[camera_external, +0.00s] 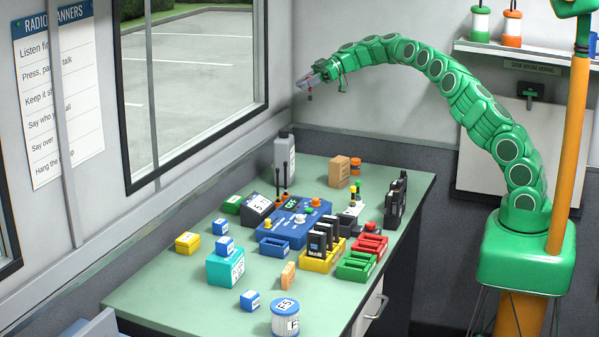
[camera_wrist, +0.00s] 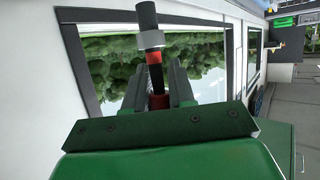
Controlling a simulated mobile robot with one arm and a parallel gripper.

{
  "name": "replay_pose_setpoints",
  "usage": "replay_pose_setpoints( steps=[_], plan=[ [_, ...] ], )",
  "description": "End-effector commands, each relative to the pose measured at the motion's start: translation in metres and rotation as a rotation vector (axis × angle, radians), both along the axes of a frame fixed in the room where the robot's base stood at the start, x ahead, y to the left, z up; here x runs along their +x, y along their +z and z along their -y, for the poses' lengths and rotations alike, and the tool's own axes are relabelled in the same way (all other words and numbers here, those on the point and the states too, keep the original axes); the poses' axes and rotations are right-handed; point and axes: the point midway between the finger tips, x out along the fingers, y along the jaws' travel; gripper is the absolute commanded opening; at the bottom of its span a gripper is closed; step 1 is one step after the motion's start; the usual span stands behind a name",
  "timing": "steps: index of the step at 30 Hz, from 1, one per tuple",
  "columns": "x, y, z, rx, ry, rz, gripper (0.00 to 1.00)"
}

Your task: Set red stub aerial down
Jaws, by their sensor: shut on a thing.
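The red stub aerial (camera_external: 310,97) hangs below my gripper (camera_external: 306,82), high above the table by the window wall. It is small in the external view. In the wrist view the aerial (camera_wrist: 151,39) has a black end, a silver collar and red bands. It lies between the two grey fingers of my gripper (camera_wrist: 160,78), which are shut on it. Part of the aerial is hidden behind the fingers. It touches nothing else that I can see.
The green table (camera_external: 180,295) holds a blue radio set (camera_external: 293,230), a grey bottle (camera_external: 284,158), a yellow tray (camera_external: 322,262), red and green trays and several small blocks. The window (camera_external: 190,80) is beside my gripper. The table's near left part is mostly clear.

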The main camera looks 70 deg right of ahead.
Motion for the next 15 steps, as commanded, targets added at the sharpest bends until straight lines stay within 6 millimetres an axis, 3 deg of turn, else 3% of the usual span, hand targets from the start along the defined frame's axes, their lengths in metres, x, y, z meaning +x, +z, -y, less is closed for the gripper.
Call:
replay_pose_setpoints(
  steps=[15],
  plan=[
    [0.043,-0.002,-0.059,0.003,-0.231,-0.003,0.0]
  ],
)
